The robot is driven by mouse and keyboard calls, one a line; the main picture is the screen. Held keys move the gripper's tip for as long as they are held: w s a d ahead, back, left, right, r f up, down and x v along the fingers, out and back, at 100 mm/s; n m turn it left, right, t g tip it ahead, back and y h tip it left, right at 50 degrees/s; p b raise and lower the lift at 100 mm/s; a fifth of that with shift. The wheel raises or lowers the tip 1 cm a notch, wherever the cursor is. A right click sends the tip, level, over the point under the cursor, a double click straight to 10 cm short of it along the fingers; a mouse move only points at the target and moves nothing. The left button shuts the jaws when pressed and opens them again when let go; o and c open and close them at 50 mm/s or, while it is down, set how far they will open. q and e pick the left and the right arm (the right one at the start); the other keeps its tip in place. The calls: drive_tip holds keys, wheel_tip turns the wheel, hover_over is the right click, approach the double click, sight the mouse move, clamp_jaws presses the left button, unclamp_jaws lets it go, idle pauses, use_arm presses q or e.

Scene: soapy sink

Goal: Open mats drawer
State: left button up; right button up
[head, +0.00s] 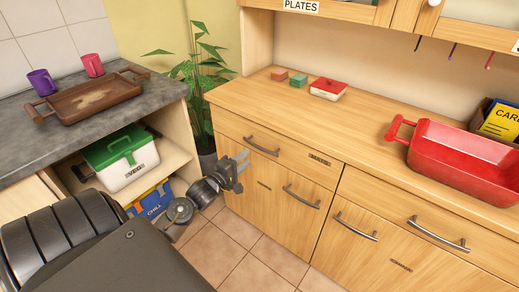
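The wooden cabinet (225,130) on the right has closed drawer and door fronts with curved metal handles. The upper left drawer front (290,156) has a handle (262,146) and a small dark label (319,159), too small to read. Below it is a front with its own handle (301,197) and label (264,185). I cannot tell which label says mats. My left gripper (240,171) is in front of the cabinet's left end, left of and below the upper drawer's handle. Its fingers look apart, with nothing between them. My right gripper is out of view.
A red basin (465,160), a red-lidded box (328,89) and small blocks stand on the cabinet top. A grey counter (60,145) at left bears a brown tray (90,98) and two mugs. A green-lidded box (120,155) and potted plant (200,75) are near my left arm. Tiled floor (270,260) is clear.

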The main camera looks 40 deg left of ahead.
sight(259, 148)
use_arm(q)
drive_tip(key=w, duration=0.8)
drive_tip(key=shift+w+a, duration=0.1)
drive_tip(key=shift+w, duration=0.3)
drive_tip(key=shift+c, duration=0.5)
clamp_jaws()
